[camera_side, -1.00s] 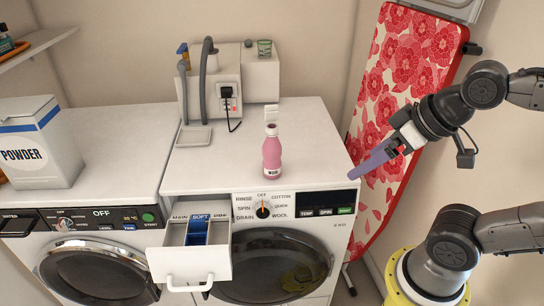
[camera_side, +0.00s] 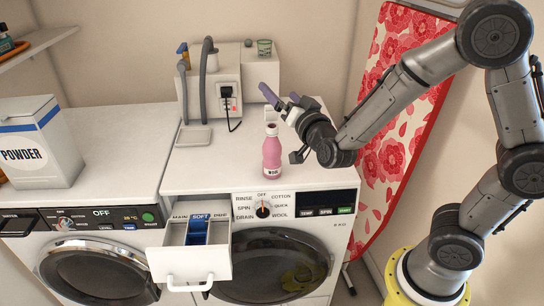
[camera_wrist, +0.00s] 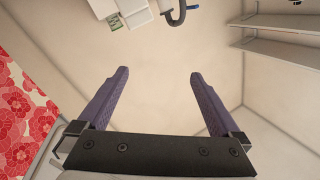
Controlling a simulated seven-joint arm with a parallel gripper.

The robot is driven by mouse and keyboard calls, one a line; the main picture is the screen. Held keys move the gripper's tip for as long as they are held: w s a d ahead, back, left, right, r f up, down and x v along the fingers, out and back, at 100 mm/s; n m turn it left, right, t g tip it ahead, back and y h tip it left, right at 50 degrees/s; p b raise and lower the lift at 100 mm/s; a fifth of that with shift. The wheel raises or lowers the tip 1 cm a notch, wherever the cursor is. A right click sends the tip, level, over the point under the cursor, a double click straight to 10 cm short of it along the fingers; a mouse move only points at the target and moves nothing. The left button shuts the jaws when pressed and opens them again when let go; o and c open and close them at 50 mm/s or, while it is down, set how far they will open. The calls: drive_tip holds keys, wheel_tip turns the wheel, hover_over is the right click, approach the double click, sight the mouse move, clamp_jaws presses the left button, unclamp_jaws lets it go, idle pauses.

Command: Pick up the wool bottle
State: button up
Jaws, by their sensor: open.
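The wool bottle (camera_side: 272,155) is pink with a pale cap and a small white label. It stands upright on top of the right washing machine, near its front. My gripper (camera_side: 280,95) is above and behind the bottle in the side view, apart from it, with its purple fingers pointing up and left. In the wrist view my gripper (camera_wrist: 159,72) has its two fingers wide apart with nothing between them. The bottle does not show in the wrist view.
A white dispenser unit (camera_side: 227,93) with grey hoses stands behind the bottle. An open detergent drawer (camera_side: 190,262) juts from the machine's front. A powder box (camera_side: 38,150) stands at left. A red floral ironing board (camera_side: 385,130) leans at right.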

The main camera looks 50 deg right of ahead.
wheel_tip(320, 180, down, 9)
drive_tip(key=s+h, duration=0.1)
drive_tip(key=h, duration=0.1)
drive_tip(key=n+g+y, duration=0.1)
drive_tip(key=n+y, duration=0.1)
drive_tip(key=n, duration=0.3)
approach(268, 150)
wheel_tip(268, 150, down, 4)
drive_tip(key=d, duration=0.2)
drive_tip(key=x, duration=1.3)
drive_tip(key=shift+w+d+r, duration=0.1)
drive_tip(key=shift+w+r, duration=0.05)
drive_tip(key=shift+r, duration=0.05)
clamp_jaws()
